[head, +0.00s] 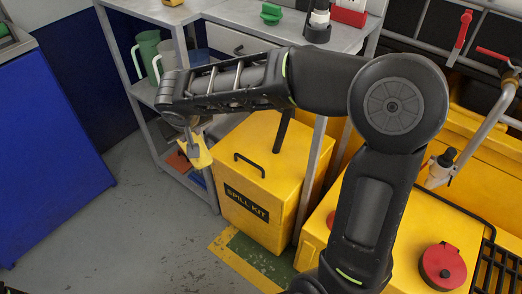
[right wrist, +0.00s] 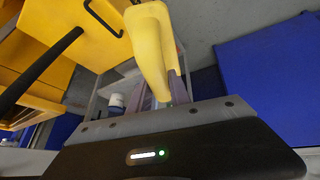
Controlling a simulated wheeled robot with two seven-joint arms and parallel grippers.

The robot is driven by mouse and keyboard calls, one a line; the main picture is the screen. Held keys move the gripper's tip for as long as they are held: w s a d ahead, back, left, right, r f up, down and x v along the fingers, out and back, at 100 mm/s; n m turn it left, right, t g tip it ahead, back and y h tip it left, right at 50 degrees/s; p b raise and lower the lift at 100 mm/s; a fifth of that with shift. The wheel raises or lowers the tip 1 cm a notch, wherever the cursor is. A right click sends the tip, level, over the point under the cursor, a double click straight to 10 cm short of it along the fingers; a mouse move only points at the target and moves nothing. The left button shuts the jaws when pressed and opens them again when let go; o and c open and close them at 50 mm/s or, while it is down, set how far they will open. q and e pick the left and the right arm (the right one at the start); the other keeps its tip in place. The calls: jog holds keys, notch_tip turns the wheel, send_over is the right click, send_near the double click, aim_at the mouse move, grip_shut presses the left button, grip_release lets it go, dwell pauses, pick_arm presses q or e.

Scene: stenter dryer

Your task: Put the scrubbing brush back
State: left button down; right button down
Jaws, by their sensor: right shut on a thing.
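My right gripper (head: 190,137) hangs in front of the metal rack, left of the spill kit box. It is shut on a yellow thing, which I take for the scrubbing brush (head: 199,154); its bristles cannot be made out. In the right wrist view the brush (right wrist: 151,45) rises from the jaws as a smooth yellow curved body. The brush is held in the air, in front of the rack's lower shelves. My left gripper is not in view.
The grey metal rack (head: 146,92) holds green and pale jugs (head: 147,50) on its middle shelf and orange-red and blue items lower down. The yellow spill kit box (head: 262,180) stands close on the right. A blue panel (head: 50,135) is on the left. The floor (head: 130,235) between is clear.

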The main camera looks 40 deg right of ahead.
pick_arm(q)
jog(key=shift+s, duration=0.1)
pick_arm(e)
jog(key=shift+s, duration=0.1)
